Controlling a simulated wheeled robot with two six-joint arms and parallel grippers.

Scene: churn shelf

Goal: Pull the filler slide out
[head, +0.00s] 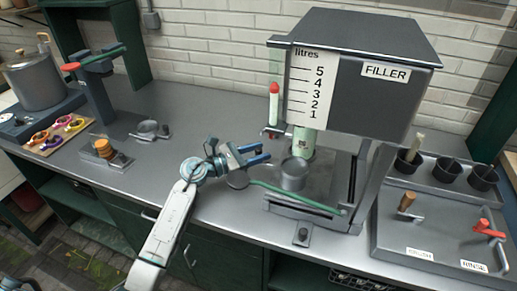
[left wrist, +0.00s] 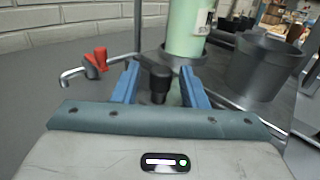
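The filler (head: 345,75) is a dark box on a frame, with a litre scale and a label. A pale green container (head: 303,138) stands beneath it; its lower part also shows in the left wrist view (left wrist: 188,28). My left gripper (head: 262,156) is left of that container, its blue fingers pointing towards the filler. In the left wrist view a black knob (left wrist: 160,80) on a stem, seemingly the filler slide's, sits between the open fingers, with gaps on both sides. The slide's body is mostly hidden. My right gripper is not in view.
A grey metal cup (head: 294,174) stands close in front of the gripper, with a green lever (head: 300,198) beside it. A red-tipped tap (left wrist: 95,62) is left of the fingers. A tray with dark cups (head: 447,171) is at the right.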

